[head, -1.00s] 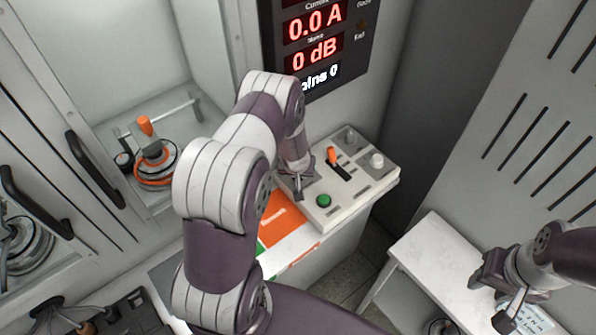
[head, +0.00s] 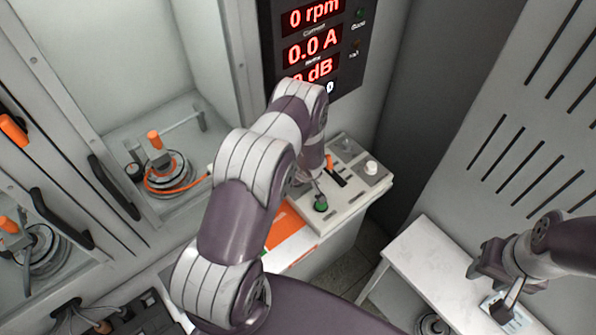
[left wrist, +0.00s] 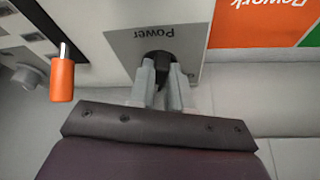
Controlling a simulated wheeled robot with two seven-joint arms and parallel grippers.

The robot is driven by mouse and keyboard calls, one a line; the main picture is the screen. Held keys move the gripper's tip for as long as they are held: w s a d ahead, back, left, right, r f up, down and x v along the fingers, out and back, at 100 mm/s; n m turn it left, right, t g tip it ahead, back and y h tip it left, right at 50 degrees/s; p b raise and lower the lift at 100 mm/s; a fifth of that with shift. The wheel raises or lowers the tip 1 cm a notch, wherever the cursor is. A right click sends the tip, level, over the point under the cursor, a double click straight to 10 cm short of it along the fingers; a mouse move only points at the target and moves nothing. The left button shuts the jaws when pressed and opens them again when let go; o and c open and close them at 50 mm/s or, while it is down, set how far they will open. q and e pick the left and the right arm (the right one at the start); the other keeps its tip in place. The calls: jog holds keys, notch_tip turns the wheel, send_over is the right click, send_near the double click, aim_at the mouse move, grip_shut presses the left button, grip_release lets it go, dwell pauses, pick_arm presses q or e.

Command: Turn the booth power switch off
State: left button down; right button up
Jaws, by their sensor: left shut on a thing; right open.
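The power switch is a black knob (left wrist: 161,64) on a grey plate (left wrist: 128,40) marked "Power". In the left wrist view, my left gripper (left wrist: 162,85) has its two fingers shut on the knob, one on each side. In the head view my left gripper (head: 312,188) reaches down to the pale control box (head: 345,205), close to the green button (head: 321,205). The knob is hidden there behind the gripper and arm. My right gripper (head: 492,290) is open over the white side table at the right.
An orange lever (head: 329,162) stands on the control box; an orange handle (left wrist: 62,79) shows left in the wrist view. An orange sign (head: 288,228) lies beside the box. The display (head: 312,48) reads 0 rpm and 0.0 A. The white table (head: 425,265) has free room.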

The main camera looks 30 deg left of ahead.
pick_arm(q)
jog(key=n, duration=0.1)
jog(key=n+g+p, duration=0.1)
jog(key=n, duration=0.1)
jog(key=shift+w+d+y, duration=0.15)
jog(key=shift+y, duration=0.25)
jog(key=n, duration=0.1)
jog(key=n+g, duration=0.1)
jog(key=shift+w+f+n+b, duration=0.1)
jog(key=shift+w+n+b, duration=0.2)
jog(key=shift+b, duration=0.1)
jog(key=n+g+b, duration=0.1)
jog(key=n+b, duration=0.1)
jog(key=n, duration=0.1)
jog(key=shift+w+f, duration=0.1)
jog(key=shift+w, duration=0.1)
jog(key=n+g+b, duration=0.1)
jog(key=n+b, duration=0.1)
jog(key=n, duration=0.1)
jog(key=shift+w, duration=0.15)
jog(key=shift+n+g+b, duration=0.4)
jog(key=shift+n+b, duration=0.1)
jog(key=shift+b, duration=0.05)
jog(key=shift+r, duration=0.2)
jog(key=c, duration=1.1)
grip_release()
jog(key=shift+o, duration=0.2)
jog(key=shift+w, duration=0.1)
